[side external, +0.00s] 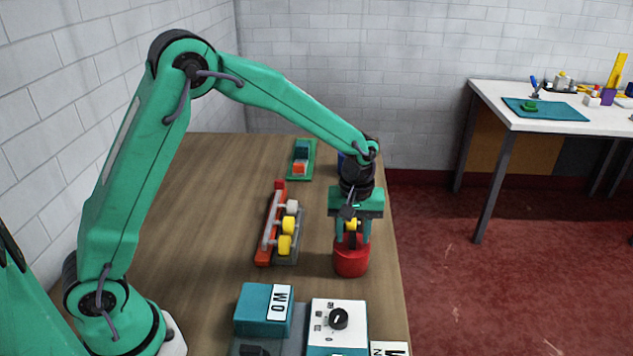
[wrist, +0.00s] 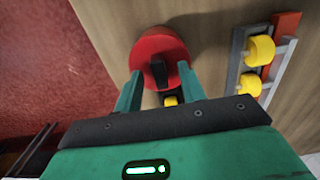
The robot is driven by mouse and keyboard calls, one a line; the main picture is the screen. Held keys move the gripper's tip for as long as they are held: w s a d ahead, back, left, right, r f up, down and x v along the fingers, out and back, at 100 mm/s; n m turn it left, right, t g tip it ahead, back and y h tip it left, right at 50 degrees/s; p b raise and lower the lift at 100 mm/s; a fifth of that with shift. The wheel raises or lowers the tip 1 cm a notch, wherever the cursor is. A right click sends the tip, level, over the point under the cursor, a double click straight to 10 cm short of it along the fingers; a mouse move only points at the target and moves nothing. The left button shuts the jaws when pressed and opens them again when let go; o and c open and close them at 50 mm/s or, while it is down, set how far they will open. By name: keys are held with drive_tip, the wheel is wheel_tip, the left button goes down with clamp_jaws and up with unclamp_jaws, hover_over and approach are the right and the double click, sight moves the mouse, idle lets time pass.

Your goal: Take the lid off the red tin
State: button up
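The red tin (side external: 351,262) stands upright near the right edge of the wooden table. Its round red top (wrist: 150,50) shows in the wrist view, with a black knob (wrist: 158,74) on it. My gripper (side external: 353,239) points down directly over the tin, its fingertips close to the top. In the wrist view my gripper (wrist: 159,70) has its two green fingers apart, one on each side of the knob. I cannot tell whether either finger touches the knob. The fingers partly hide the tin's upper part in the side view.
A red and grey rack with yellow rollers (side external: 286,225) stands left of the tin. A teal box (side external: 264,308) and a white dial panel (side external: 338,316) are in front. A green tray (side external: 302,174) lies behind. The table's left part is clear.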

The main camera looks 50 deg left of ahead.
sight(353, 238)
clamp_jaws()
drive_tip(key=shift+r, duration=0.15)
drive_tip(key=shift+r, duration=0.55)
drive_tip(key=r, duration=0.3)
drive_tip(key=shift+s+d+r, duration=0.1)
drive_tip(key=shift+s+d, duration=0.05)
drive_tip(key=shift+d, duration=0.1)
drive_tip(key=s+d+r, duration=0.6)
drive_tip(key=s+d, duration=0.1)
drive_tip(key=d, duration=0.1)
drive_tip(key=shift+d+r, duration=0.2)
drive_tip(key=shift+r, duration=0.05)
drive_tip(key=shift+s, duration=0.1)
